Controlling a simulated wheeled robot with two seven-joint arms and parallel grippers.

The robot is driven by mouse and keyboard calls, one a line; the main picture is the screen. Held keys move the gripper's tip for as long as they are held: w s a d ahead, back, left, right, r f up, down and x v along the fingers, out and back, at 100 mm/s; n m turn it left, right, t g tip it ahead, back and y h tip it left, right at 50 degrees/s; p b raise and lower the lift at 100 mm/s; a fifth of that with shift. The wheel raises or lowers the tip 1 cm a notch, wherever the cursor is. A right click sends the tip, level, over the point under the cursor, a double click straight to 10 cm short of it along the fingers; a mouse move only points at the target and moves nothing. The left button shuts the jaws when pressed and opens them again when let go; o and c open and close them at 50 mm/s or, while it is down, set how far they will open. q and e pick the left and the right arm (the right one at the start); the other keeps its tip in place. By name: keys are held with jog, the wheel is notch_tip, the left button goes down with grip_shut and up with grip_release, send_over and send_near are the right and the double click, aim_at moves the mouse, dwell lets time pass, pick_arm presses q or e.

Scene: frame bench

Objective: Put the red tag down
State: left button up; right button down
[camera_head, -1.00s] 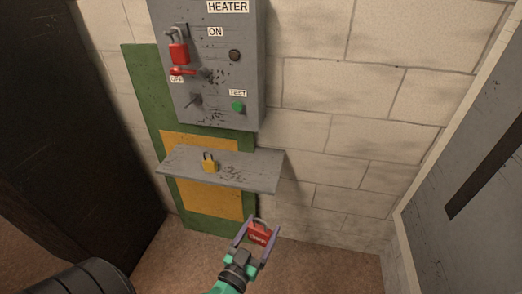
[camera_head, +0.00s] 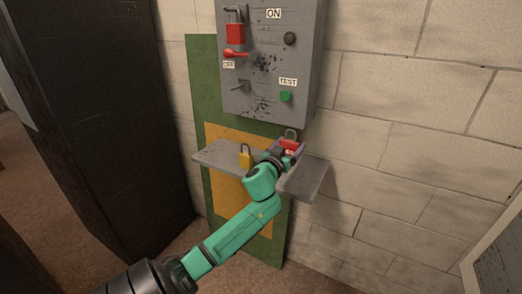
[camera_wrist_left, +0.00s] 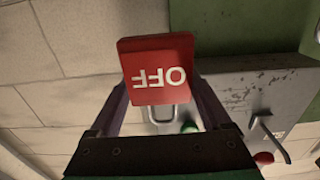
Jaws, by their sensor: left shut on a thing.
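The red tag (camera_head: 290,144) is held in my left gripper (camera_head: 286,151), over the right part of the grey shelf (camera_head: 308,178). Its metal loop points up. In the left wrist view the red tag (camera_wrist_left: 157,72) shows white letters OFF upside down, between the two fingers of my left gripper (camera_wrist_left: 160,95). I cannot tell whether its lower edge touches the shelf, because my arm and gripper cover that spot. My right gripper is not in view.
A yellow padlock (camera_head: 245,159) stands on the shelf just left of my gripper. The shelf's left end is bare.

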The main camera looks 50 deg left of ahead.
pick_arm(q)
notch_tip(320, 180, down, 9)
jog(key=b, duration=0.3)
jog(key=shift+d, duration=0.1)
jog(key=shift+r, duration=0.1)
jog(key=o, duration=1.2)
